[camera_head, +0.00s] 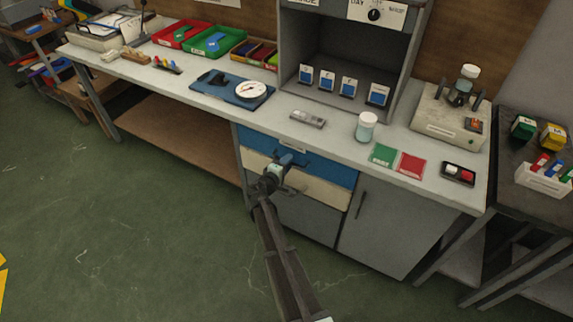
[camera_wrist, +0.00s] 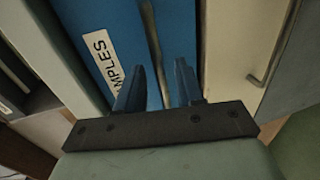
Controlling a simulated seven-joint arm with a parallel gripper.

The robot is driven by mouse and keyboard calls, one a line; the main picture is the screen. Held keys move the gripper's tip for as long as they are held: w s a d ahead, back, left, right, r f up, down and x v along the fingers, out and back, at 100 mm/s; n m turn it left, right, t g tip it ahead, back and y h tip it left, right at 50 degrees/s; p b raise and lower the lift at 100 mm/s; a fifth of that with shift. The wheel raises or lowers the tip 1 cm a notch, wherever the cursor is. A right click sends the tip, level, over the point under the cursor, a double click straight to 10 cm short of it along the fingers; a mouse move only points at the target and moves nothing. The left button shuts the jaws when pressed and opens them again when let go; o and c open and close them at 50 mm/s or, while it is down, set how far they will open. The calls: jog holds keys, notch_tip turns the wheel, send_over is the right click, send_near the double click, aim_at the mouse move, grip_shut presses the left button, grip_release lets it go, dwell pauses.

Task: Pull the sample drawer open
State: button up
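The sample drawer (camera_head: 325,168) is the blue drawer at the top of the cabinet under the bench, and its front looks flush. In the wrist view its blue front (camera_wrist: 95,25) carries a white label (camera_wrist: 113,60) with part of "SAMPLES" readable. Its metal bar handle (camera_wrist: 152,45) runs down between my two fingers. My gripper (camera_head: 286,158) is at the blue front in the head view and hides part of the handle. In the wrist view my gripper (camera_wrist: 160,85) has its blue fingers apart, on either side of the bar, with gaps showing.
A cream drawer (camera_head: 328,192) with its own handle lies just below, and a grey door (camera_head: 385,225) is to the right. The bench top (camera_head: 270,118) above holds a jar (camera_head: 366,126) and a grey handheld device (camera_head: 308,119). The green floor (camera_head: 130,230) in front is clear.

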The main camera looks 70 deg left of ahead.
grip_shut()
dwell(1.4)
